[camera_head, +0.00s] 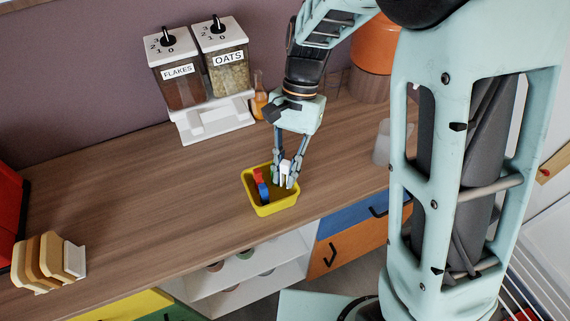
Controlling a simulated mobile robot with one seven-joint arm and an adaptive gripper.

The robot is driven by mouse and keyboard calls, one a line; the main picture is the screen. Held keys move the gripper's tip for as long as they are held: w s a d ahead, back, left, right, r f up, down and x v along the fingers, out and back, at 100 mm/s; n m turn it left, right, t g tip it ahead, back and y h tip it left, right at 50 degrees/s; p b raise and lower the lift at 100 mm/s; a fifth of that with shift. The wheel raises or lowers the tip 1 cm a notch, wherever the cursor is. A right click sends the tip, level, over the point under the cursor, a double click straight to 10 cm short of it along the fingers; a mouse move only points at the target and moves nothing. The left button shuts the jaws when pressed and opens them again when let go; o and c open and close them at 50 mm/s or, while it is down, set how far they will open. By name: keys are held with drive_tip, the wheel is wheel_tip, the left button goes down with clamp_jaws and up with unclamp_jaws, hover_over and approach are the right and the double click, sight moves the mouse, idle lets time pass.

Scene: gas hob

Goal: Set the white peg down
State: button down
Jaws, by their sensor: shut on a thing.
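The white peg (284,167) is between the fingers of my gripper (285,181), which is shut on it. My gripper points down over the right part of a yellow tray (276,207). A red peg (258,175) and a blue peg (263,192) are in the left part of the tray. The fingers partly hide the white peg, and I cannot tell whether its lower end touches the tray floor.
A cereal dispenser (213,120) marked flakes and oats stands behind, with an orange bottle (259,97) beside it. A clear container (382,145) is to the right. Sliced bread (45,260) stands far left. The wooden counter (150,195) left of the tray is clear.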

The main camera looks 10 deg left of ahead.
sight(283, 182)
drive_tip(key=shift+w+a+f, duration=0.1)
drive_tip(key=shift+a+f, duration=0.2)
drive_tip(key=shift+f, duration=0.15)
wheel_tip(283, 182, down, 3)
drive_tip(key=shift+w+r, duration=0.1)
drive_tip(key=shift+d+f+b, duration=0.1)
drive_tip(key=shift+f+b, duration=0.3)
drive_tip(key=shift+f, duration=0.25)
drive_tip(key=c, duration=2.3)
unclamp_jaws()
drive_tip(key=shift+o, duration=0.6)
drive_tip(key=shift+r, duration=0.15)
